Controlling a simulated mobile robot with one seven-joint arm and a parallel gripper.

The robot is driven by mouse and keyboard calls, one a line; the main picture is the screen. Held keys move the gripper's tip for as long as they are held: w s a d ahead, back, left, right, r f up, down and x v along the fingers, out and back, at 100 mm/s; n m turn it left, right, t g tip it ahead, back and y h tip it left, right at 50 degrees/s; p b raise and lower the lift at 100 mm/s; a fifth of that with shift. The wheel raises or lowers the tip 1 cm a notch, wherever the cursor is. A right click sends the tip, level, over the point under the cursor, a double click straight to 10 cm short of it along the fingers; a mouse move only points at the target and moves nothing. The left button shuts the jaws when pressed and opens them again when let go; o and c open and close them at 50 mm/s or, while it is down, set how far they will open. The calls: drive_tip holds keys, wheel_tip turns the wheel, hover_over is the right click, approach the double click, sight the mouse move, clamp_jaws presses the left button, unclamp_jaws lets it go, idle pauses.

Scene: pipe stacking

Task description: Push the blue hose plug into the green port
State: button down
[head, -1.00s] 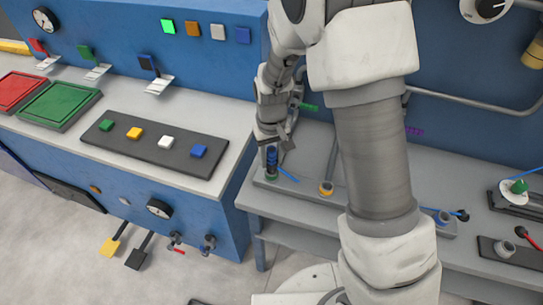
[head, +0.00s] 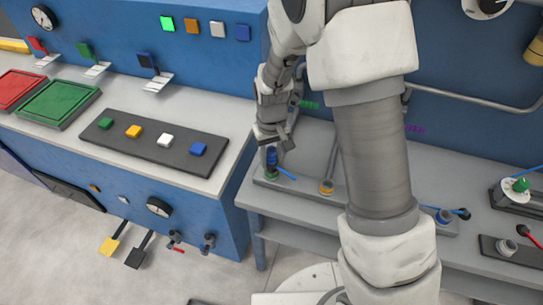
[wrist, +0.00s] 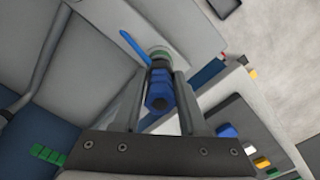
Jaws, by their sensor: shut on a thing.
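The blue hose plug (head: 271,155) is upright between the fingers of my gripper (head: 271,147), which is shut on it. In the wrist view the blue plug (wrist: 159,88) lies between the two fingers of my gripper (wrist: 160,80). The green port (head: 271,175) is on the grey strip at the left of the bench, directly under the plug. In the wrist view the green port (wrist: 160,54) shows just beyond the plug's end. The plug's lower end meets the port or is very close to it; how deep it sits cannot be told.
A thin blue lever (head: 286,173) sticks out beside the port. A yellow-ringed port (head: 326,187) stands to the right on the same strip. A blue-ringed port (head: 444,215) is farther right, past my arm. The blue console (head: 215,205) stands close on the left.

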drive_tip(key=shift+f+b, duration=0.5)
drive_tip(key=shift+f, duration=0.25)
drive_tip(key=shift+c, duration=1.8)
unclamp_jaws()
wheel_tip(320, 180, up, 17)
drive_tip(key=p, duration=0.2)
drive_tip(key=s+d+r+m+t, duration=0.1)
drive_tip(key=s+d+r+t, duration=0.1)
drive_tip(key=s+d+r, duration=0.3)
drive_tip(key=s+d+r+m+t, duration=0.2)
drive_tip(key=s+d+r, duration=0.4)
drive_tip(key=s, duration=0.7)
drive_tip(key=shift+s+d+r+m+t, duration=0.3)
drive_tip(key=shift+s+d+t, duration=0.05)
drive_tip(key=shift+d+t, duration=0.45)
